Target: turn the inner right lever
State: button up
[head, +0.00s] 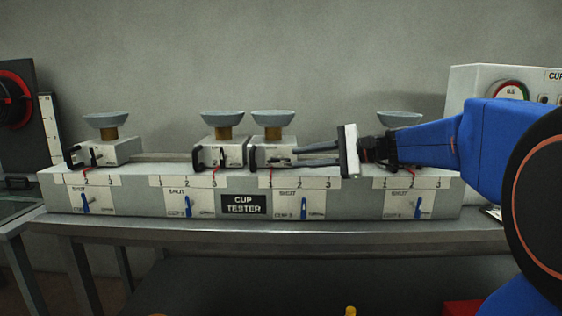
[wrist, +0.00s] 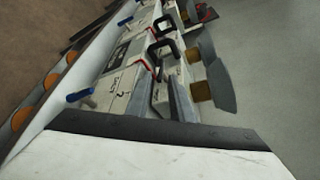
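The inner right lever (head: 303,208) is a small blue handle on the front of the long grey tester, just right of the CUP TESTER sign, and it stands close to upright. A blue lever (wrist: 80,95) also shows at the left in the wrist view. My gripper (head: 280,155) reaches in from the right above the lever, beside the third carriage (head: 262,154) with its black handle. Its two fingers look apart, with nothing seen held between them. In the wrist view, my gripper (wrist: 162,85) points along the tester towards the black handles (wrist: 162,48).
Other blue levers (head: 187,207) sit along the same front face. Several carriages with grey cups (head: 222,117) stand on top of the tester. A control box (head: 500,90) stands behind my arm at the right. The grey table (head: 250,230) is clear in front.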

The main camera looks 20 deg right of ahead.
aim_at(288, 159)
jog(key=shift+x, duration=3.45)
jog(key=shift+c, duration=0.7)
grip_shut()
